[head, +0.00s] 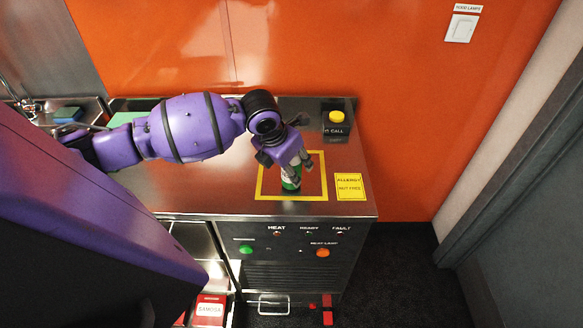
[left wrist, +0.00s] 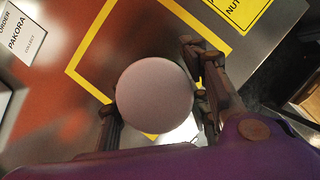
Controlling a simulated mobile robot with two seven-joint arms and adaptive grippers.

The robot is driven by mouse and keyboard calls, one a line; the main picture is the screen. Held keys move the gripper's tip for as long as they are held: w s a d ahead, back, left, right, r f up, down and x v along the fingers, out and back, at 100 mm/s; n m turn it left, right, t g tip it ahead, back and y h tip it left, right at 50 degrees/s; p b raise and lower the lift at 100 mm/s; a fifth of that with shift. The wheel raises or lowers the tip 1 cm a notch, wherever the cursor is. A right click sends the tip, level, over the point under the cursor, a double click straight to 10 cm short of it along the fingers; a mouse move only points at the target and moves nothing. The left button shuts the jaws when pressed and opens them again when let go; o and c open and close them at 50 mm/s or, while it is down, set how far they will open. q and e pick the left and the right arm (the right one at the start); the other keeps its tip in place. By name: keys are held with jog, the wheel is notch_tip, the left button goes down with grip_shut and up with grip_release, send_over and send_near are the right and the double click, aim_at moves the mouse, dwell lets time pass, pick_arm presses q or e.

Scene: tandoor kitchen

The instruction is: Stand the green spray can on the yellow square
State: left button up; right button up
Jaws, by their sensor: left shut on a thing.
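The green spray can (head: 290,185) is mostly hidden behind my left gripper (head: 292,174) in the head view. It appears upright inside the yellow square (head: 325,170), an outline on the steel counter. Whether its base touches the counter I cannot tell. In the left wrist view, the can's round, pale greyish-pink end (left wrist: 154,93) sits between the fingers of my left gripper (left wrist: 157,108), which is shut on it. The yellow outline (left wrist: 92,46) shows around and beyond the can there. My right gripper is not in view.
A yellow allergy note (head: 349,187) lies right of the square, near the counter's right edge. A black call box with a yellow button (head: 337,117) stands behind it. An orange wall (head: 400,100) backs the counter. A control panel (head: 300,250) is on the front.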

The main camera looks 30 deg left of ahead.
pick_arm(q)
jog(key=shift+f, duration=0.35)
jog(key=shift+f, duration=0.2)
jog(key=o, duration=1.3)
jog(key=v, duration=1.2)
jog(key=shift+r, duration=0.2)
